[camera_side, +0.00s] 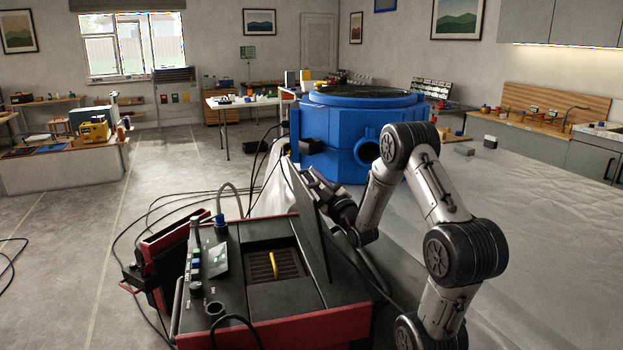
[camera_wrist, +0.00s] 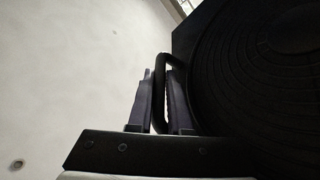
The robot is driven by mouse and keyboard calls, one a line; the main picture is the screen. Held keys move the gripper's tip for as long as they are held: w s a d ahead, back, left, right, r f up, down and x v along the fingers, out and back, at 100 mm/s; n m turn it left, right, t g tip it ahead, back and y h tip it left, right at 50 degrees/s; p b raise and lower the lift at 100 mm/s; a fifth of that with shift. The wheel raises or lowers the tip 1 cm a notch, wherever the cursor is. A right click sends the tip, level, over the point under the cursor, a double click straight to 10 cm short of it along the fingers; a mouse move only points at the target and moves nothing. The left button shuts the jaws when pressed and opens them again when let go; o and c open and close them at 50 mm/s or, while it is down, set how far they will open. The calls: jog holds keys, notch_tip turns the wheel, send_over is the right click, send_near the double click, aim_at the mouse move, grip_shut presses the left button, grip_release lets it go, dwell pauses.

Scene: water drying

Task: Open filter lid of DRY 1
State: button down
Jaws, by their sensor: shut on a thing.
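DRY 1 appears to be the black and red machine (camera_side: 250,290) in the foreground of the side view. Its dark filter lid (camera_side: 312,235) stands up steeply at the right of an open bay. A grille (camera_side: 285,264) with a yellow handle (camera_side: 272,264) shows in that bay. My gripper (camera_side: 312,180) is on the right, back side of the raised lid, its fingertips partly hidden. In the wrist view my gripper (camera_wrist: 162,105) is shut on a black loop handle (camera_wrist: 162,75). The handle sits at the edge of a dark panel with round ribs (camera_wrist: 260,80), seemingly the lid's face.
A large blue tank (camera_side: 335,130) stands behind the machine. Black cables (camera_side: 190,200) run over the floor and around the machine's left side. A pale covered surface (camera_side: 530,220) lies to the right. Open floor (camera_side: 70,270) is at the left.

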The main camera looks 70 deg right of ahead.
jog(key=c, duration=1.1)
grip_release()
jog(key=shift+s, duration=0.1)
jog(key=v, duration=1.2)
jog(key=shift+a, duration=0.1)
